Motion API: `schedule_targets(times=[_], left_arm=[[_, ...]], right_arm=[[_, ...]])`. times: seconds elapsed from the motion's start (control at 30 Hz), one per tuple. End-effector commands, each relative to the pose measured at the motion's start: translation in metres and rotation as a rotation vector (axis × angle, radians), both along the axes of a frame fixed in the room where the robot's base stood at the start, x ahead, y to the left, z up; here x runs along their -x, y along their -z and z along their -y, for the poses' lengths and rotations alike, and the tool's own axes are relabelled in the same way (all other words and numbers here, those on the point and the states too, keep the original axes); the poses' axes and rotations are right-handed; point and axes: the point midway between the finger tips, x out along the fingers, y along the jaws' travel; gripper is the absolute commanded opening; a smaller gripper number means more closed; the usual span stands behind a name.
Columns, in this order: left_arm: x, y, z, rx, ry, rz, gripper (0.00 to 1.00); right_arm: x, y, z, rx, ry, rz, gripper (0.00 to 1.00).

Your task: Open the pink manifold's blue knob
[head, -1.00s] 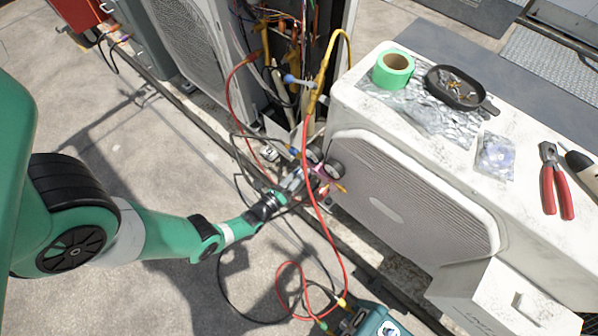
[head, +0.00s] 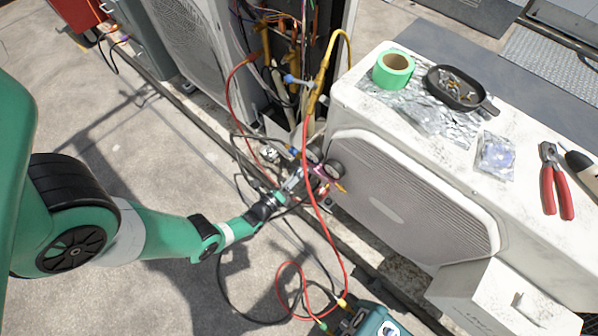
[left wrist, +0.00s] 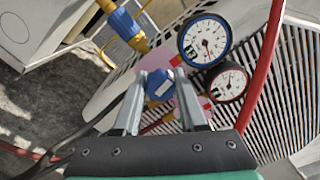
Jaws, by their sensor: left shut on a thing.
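The pink manifold (left wrist: 157,58) hangs in front of the white condenser's grille, mostly hidden behind my fingers. It also shows small in the head view (head: 320,171). Its blue knob (left wrist: 160,85) sits between the fingertips of my left gripper (left wrist: 161,90), which is shut on it. In the head view my left gripper (head: 293,181) reaches the manifold from the lower left. A blue-rimmed gauge (left wrist: 204,41) and a red-rimmed gauge (left wrist: 227,82) stand to the right of the knob. My right gripper is not in view.
A red hose (head: 318,215) runs down beside the manifold, close to my gripper. A yellow hose (head: 333,50) arches above. Dark cables lie around my wrist. The white condenser (head: 400,215) carries green tape (head: 394,69), a black tray (head: 455,100) and red-handled pliers (head: 556,192).

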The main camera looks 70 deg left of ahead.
Motion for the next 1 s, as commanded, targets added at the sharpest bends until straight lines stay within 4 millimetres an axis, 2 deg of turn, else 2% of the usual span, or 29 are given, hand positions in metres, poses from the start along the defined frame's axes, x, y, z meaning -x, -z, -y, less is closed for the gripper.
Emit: schedule_targets(times=[1.0], left_arm=[[-0.0001,0.0020,-0.0004,0.837,0.000,0.463,0.00]], right_arm=[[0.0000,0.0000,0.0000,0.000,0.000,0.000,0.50]])
